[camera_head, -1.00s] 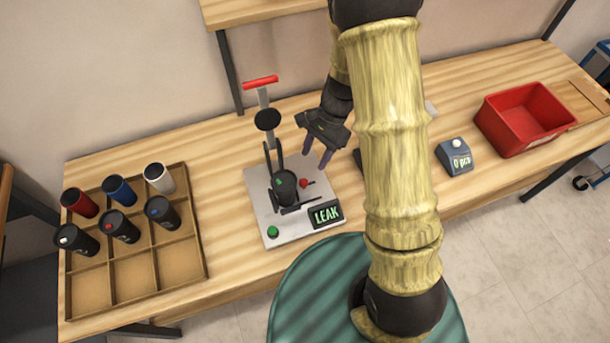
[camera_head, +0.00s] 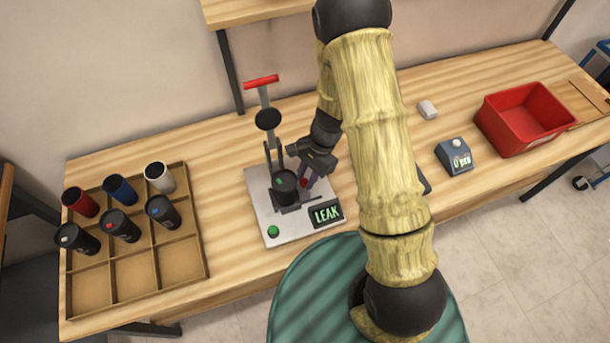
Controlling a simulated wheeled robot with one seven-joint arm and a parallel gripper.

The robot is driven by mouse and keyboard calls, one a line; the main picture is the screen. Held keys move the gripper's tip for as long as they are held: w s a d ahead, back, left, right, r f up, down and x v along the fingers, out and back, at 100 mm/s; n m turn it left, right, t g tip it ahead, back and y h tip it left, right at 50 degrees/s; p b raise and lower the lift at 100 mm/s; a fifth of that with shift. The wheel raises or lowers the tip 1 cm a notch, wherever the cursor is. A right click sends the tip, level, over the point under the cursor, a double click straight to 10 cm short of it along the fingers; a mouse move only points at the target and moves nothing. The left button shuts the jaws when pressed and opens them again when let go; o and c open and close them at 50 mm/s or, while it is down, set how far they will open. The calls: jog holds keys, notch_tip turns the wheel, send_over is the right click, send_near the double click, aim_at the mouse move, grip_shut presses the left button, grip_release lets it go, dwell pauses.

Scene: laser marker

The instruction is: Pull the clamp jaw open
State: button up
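The test fixture has a light grey base plate (camera_head: 290,228), an upright post with a red top handle (camera_head: 261,82), and a black disc (camera_head: 268,120). A dark cup (camera_head: 284,190) stands in the fixture's clamp. A small red knob (camera_head: 304,182) is at the right side of the clamp jaw. The display (camera_head: 326,214) reads LEAK. My gripper (camera_head: 306,179) is at the red knob, its purple fingers pointing down around or beside it. The knob is partly hidden by the fingers, and I cannot tell whether they grip it.
A divided wooden tray (camera_head: 182,265) with several tumblers stands at the left. A counter (camera_head: 455,156) reading 0 pcs and a red bin (camera_head: 525,118) are at the right. A small white object (camera_head: 427,109) lies behind my arm.

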jog(key=shift+a, duration=0.1)
grip_shut()
jog(key=shift+w+d, duration=0.2)
jog(key=shift+d, duration=0.7)
jog(key=o, duration=0.6)
grip_release()
jog(key=shift+d, duration=0.1)
jog(key=shift+w, duration=0.1)
jog(key=b+v, duration=0.1)
jog(key=v, duration=1.6)
jog(key=shift+r, duration=0.1)
